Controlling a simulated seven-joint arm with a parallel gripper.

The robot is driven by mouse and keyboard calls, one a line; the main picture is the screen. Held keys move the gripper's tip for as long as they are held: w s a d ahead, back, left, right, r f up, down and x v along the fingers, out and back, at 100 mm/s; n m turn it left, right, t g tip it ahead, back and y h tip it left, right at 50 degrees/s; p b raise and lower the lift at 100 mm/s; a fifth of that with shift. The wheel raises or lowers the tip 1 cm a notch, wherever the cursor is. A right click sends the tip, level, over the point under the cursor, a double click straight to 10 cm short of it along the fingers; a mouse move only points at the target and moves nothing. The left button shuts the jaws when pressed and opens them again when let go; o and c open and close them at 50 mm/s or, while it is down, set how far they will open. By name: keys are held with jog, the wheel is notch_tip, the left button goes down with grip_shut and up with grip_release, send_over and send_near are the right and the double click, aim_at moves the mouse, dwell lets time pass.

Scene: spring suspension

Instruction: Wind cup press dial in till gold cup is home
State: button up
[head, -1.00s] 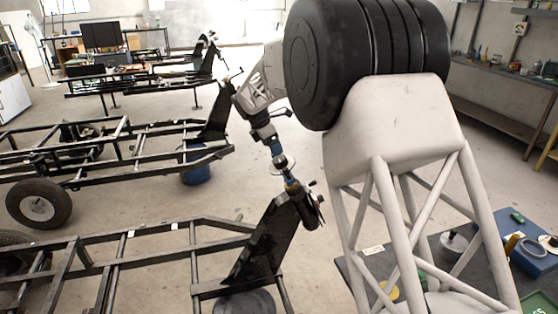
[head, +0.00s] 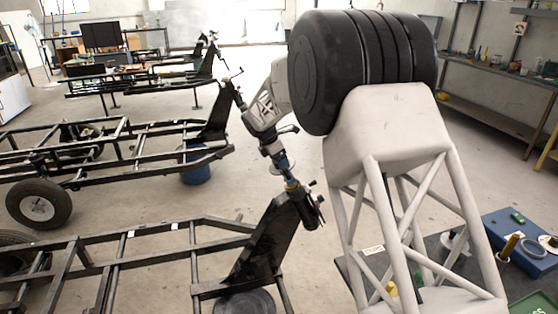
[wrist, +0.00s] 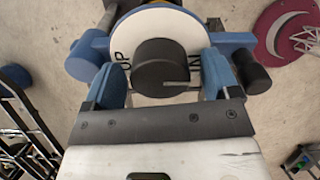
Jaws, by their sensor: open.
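The cup press dial (wrist: 194,28) is a white disc lettered "UP" and "IN", with a black knob (wrist: 163,66) at its centre. It also shows in the head view as a small pale disc (head: 281,171) on the end of the press. My gripper (wrist: 164,78) is open, with one blue finger at each side of the knob and a visible gap at least on the right. In the head view my gripper (head: 273,158) is just above the dial. A gold-coloured part (head: 291,185) shows below the dial; I cannot tell how deep the cup sits.
The press meets a black tube (head: 312,210) on the upright plate (head: 270,235) of a black chassis frame. Blue arms with dark ends flank the dial in the wrist view. A bench (head: 530,285) with a blue box (head: 525,240) stands at right.

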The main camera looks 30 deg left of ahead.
jog(key=c, duration=0.9)
jog(key=shift+m, duration=0.7)
jog(key=o, duration=0.9)
jog(key=shift+r, duration=0.1)
jog(key=v, duration=0.7)
jog(key=shift+r, duration=0.25)
